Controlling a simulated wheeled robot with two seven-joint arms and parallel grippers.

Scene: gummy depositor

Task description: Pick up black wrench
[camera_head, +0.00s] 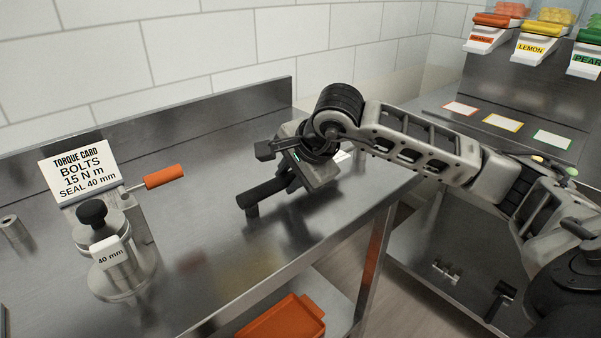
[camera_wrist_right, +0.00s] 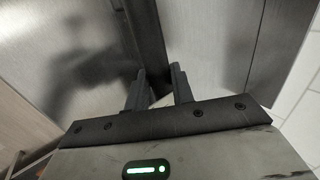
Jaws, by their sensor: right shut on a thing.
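My right gripper (camera_head: 262,194) is over the steel bench, pointing down and to the left. Its two dark fingers also show in the wrist view (camera_wrist_right: 158,84), a little apart. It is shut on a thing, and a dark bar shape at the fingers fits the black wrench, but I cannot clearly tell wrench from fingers. The grip itself is mostly hidden by the hand. My left gripper is not in view.
On the steel bench (camera_head: 190,225) at left are a torque card (camera_head: 82,165), an orange-handled tool (camera_head: 163,177) and a metal fixture with a black knob (camera_head: 92,212). An orange tray (camera_head: 285,318) lies below. A backsplash (camera_head: 220,112) runs behind. The bench front is clear.

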